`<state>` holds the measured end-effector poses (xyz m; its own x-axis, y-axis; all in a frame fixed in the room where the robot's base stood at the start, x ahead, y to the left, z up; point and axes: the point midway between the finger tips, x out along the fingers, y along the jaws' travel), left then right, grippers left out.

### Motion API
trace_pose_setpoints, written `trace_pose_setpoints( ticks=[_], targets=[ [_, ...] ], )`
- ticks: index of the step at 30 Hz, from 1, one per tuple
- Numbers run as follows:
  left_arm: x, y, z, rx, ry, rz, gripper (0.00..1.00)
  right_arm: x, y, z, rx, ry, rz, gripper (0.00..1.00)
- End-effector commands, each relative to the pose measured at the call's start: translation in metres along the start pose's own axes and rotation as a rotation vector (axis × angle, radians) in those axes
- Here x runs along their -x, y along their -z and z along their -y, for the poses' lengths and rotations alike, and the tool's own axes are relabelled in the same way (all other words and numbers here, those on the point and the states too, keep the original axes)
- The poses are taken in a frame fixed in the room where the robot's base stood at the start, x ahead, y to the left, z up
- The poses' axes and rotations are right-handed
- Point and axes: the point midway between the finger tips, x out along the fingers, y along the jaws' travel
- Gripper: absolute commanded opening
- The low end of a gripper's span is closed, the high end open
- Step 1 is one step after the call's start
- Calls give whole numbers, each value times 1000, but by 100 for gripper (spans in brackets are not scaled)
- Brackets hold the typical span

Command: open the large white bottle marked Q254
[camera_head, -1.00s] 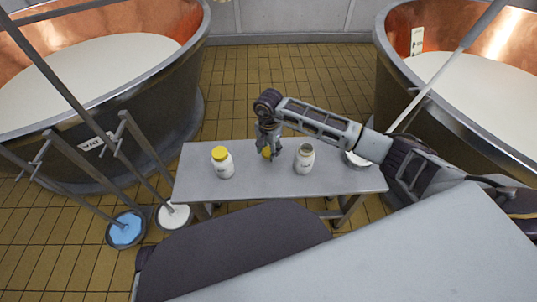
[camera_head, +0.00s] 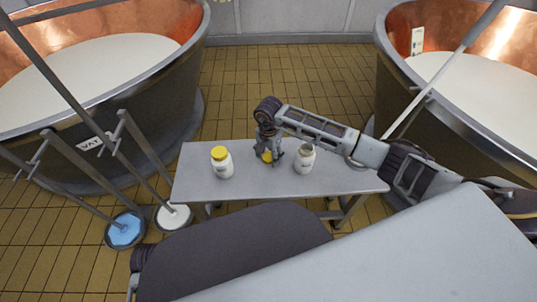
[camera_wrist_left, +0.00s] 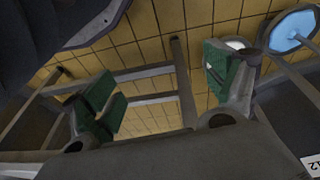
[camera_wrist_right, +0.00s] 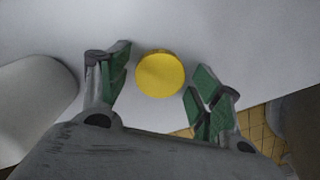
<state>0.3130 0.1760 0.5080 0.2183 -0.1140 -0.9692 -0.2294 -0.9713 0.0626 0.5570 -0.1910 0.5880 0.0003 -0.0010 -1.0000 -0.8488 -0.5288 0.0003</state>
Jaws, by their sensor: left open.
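A white bottle without a lid (camera_head: 305,159) stands upright on the grey table, its mouth open. A second white bottle (camera_head: 222,164) with a yellow lid stands further left. Their label text is too small to read. A loose yellow lid (camera_wrist_right: 160,73) lies on the table; it is partly hidden in the head view (camera_head: 267,157). My right gripper (camera_wrist_right: 157,79) is open, its green-padded fingers apart on either side of this lid, just left of the lidless bottle in the head view. My left gripper (camera_wrist_left: 155,88) is open and empty; only its wrist view shows it.
The grey table (camera_head: 340,181) has bare surface right of the lidless bottle. Copper vats (camera_head: 150,110) and (camera_head: 480,100) stand on both sides. Long-handled tools with a blue disc (camera_head: 126,230) and a white disc (camera_head: 173,216) stand at the table's left.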

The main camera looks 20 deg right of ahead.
Motion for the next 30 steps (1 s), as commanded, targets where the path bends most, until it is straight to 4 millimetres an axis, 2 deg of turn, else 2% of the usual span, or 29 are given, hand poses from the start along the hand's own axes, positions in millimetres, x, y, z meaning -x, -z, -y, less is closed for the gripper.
trace_pose_setpoints(
  ticks=[16, 22, 30],
  targets=[
    [-2, -2, 0, 0, 2, 9, 86, 5, 0, 0, 0, 1, 0, 68],
    [-8, -8, 2, 0, 5, 29, 86, 27, 1, 0, 1, 1, -2, 68],
    [-17, -10, 5, 1, 13, 41, 86, 68, 1, 0, 1, 2, -2, 68]
  ],
)
